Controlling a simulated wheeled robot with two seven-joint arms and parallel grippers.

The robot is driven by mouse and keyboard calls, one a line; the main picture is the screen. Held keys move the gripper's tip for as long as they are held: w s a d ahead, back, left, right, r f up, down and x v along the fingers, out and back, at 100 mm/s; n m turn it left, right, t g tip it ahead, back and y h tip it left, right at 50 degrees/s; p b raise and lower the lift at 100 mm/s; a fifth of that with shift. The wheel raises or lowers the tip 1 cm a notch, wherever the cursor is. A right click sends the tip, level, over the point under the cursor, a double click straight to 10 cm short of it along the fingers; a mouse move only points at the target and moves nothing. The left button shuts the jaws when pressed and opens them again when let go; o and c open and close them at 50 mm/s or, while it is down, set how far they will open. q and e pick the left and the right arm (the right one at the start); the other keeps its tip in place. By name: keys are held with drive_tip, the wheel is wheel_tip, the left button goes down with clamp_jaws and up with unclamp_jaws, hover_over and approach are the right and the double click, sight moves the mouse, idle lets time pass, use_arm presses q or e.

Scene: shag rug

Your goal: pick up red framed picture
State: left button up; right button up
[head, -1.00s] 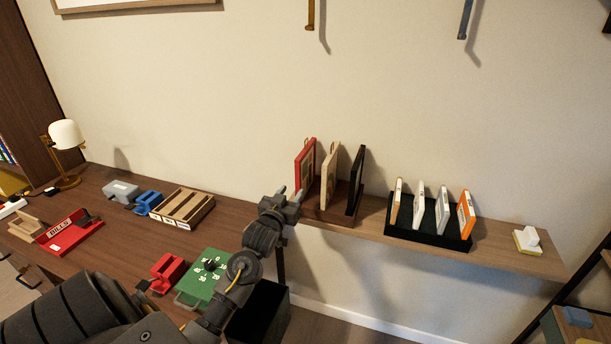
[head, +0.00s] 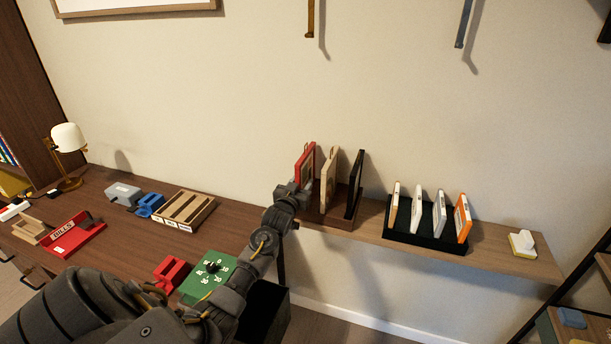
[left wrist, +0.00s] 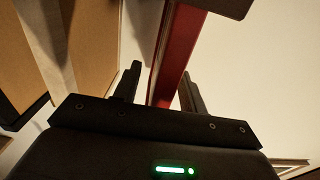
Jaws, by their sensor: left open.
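The red framed picture (head: 305,162) stands upright at the left end of a dark wooden holder (head: 338,217) on the wall shelf. My left gripper (head: 302,187) is at its lower front edge, and its open fingers are hard to separate in the head view. In the left wrist view, the red frame's edge (left wrist: 178,58) runs between the two open fingers of the left gripper (left wrist: 160,82). The fingers stand on either side of it, and I cannot tell whether either touches it. My right gripper is not in view.
A light wood frame (head: 328,176) and a black frame (head: 354,184) stand close to the right in the same holder. Further right, a black rack (head: 428,241) holds several thin frames. The desk with trays is at left.

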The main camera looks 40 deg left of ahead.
sight(302, 163)
use_arm(q)
drive_tip(key=shift+x, duration=0.85)
clamp_jaws()
drive_tip(key=shift+r, duration=0.1)
drive_tip(key=shift+a+r, duration=0.1)
drive_tip(key=shift+r, duration=0.65)
wheel_tip(302, 163, up, 5)
drive_tip(key=shift+r+b, duration=0.1)
drive_tip(key=shift+b, duration=0.8)
drive_tip(key=b+v, duration=0.4)
drive_tip(key=v, duration=1.4)
